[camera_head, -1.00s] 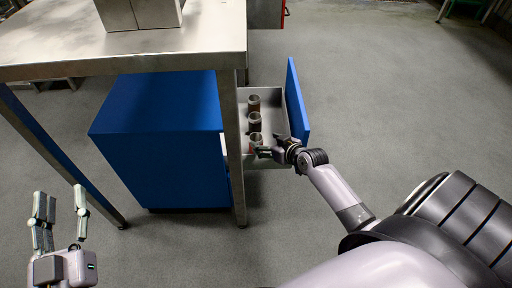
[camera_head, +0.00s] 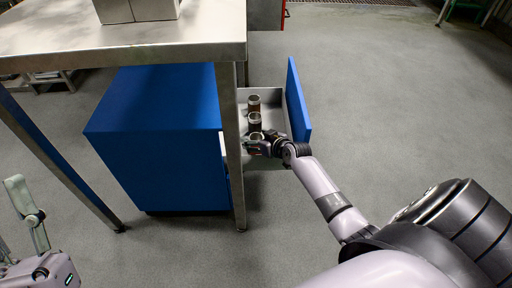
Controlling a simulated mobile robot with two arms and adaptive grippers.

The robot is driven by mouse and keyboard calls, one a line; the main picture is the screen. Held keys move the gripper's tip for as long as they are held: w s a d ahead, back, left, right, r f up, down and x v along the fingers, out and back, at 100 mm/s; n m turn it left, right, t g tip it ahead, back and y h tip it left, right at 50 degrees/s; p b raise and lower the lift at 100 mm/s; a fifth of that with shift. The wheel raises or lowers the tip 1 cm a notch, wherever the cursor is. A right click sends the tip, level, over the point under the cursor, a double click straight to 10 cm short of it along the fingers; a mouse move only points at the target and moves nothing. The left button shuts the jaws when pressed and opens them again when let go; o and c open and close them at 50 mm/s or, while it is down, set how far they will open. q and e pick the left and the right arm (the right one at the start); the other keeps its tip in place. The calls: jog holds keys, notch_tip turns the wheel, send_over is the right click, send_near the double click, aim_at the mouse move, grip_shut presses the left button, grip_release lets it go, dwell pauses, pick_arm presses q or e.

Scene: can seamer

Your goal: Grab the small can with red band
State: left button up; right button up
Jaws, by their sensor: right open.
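Several small cans stand in a row in the open drawer (camera_head: 276,98). The far can (camera_head: 254,104) is brownish with a pale rim, and the middle can (camera_head: 255,122) is dark. The near can (camera_head: 255,136) shows mainly its rim; my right gripper hides most of it, so its band cannot be made out now. My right gripper (camera_head: 257,147) is open and right at the near can, reaching in from the right. Whether its fingers touch the can cannot be told. My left gripper (camera_head: 28,215) is at the lower left edge, partly cut off, away from the drawer.
The blue cabinet (camera_head: 160,130) stands under a steel table (camera_head: 150,45). A table leg (camera_head: 233,150) stands close left of the drawer. The blue drawer front (camera_head: 297,100) rises to the right of the cans. The grey floor at right is free.

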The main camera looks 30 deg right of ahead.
jog(key=shift+w, duration=0.1)
jog(key=shift+c, duration=0.3)
jog(key=c, duration=0.8)
